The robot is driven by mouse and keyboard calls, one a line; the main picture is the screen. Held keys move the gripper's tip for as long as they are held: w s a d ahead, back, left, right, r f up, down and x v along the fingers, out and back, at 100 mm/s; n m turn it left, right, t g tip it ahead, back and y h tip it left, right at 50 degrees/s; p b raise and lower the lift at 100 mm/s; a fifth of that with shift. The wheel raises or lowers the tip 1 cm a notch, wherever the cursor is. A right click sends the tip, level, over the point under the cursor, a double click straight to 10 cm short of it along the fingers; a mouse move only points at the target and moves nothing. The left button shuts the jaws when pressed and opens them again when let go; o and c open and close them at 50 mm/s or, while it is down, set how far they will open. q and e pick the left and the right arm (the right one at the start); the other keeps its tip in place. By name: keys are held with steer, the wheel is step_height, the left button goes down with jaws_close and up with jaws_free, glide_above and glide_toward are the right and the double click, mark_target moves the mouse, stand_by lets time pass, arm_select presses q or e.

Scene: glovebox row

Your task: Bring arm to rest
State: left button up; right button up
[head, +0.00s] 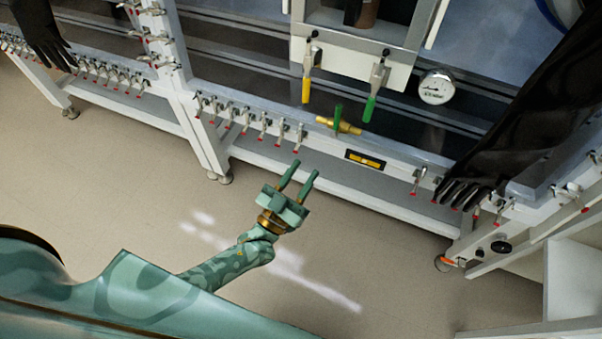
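My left gripper (299,181) is in the middle of the head view, at the end of my green patterned arm. Its two fingers stand apart with nothing between them, so it is open and empty. It is over the floor, in front of the glovebox row (255,160), and appears apart from the frame. My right gripper is not in view.
The glovebox front has a row of small clamps, a green-handled brass valve (338,124), yellow (306,88) and green (371,106) handles, and a pressure gauge (436,87). Black gloves hang at right (520,120) and upper left (42,32). Floor (110,185) is clear.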

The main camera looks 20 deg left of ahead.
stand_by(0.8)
